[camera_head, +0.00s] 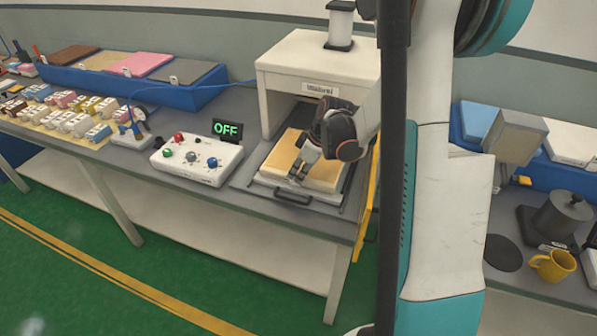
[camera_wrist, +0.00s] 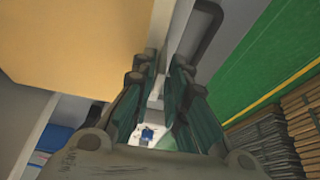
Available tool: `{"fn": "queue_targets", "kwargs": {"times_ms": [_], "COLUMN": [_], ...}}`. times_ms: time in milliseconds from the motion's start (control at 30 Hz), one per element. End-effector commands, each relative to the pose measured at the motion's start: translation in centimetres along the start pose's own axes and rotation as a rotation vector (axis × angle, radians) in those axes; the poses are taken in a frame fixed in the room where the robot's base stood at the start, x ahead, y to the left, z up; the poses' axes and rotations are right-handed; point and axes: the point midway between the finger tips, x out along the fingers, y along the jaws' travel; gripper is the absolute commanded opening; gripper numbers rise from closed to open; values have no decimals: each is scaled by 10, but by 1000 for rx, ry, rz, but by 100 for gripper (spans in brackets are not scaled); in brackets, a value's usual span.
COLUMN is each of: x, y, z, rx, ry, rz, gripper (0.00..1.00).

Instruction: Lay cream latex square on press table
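A cream square slab (camera_head: 323,176) lies flat on the press table (camera_head: 245,181), in front of the white press housing (camera_head: 318,50). My gripper (camera_head: 297,171) is at the slab's front-left side, pointing down, and hides part of it. In the wrist view the slab (camera_wrist: 65,45) fills the upper left. My gripper's two fingers (camera_wrist: 160,110) stand apart there with an empty gap between them. The slab is beside the fingers, not between them. I cannot tell whether a finger touches its edge.
A control box (camera_head: 197,161) with coloured knobs and a green OFF display (camera_head: 227,129) stands left of the press. A blue bin (camera_head: 190,95) holding coloured slabs is behind it. A yellow mug (camera_head: 553,266) stands at right.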

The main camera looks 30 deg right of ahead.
Motion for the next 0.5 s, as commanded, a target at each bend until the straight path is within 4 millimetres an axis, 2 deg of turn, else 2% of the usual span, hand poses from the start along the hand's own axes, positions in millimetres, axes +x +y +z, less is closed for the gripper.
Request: {"fn": "queue_targets", "kwargs": {"times_ms": [367, 500], "x": [-1, -13], "y": [0, 0], "z": [-1, -1], "rx": [0, 1], "ry": [0, 0], "rz": [0, 0], "gripper": [26, 26]}}
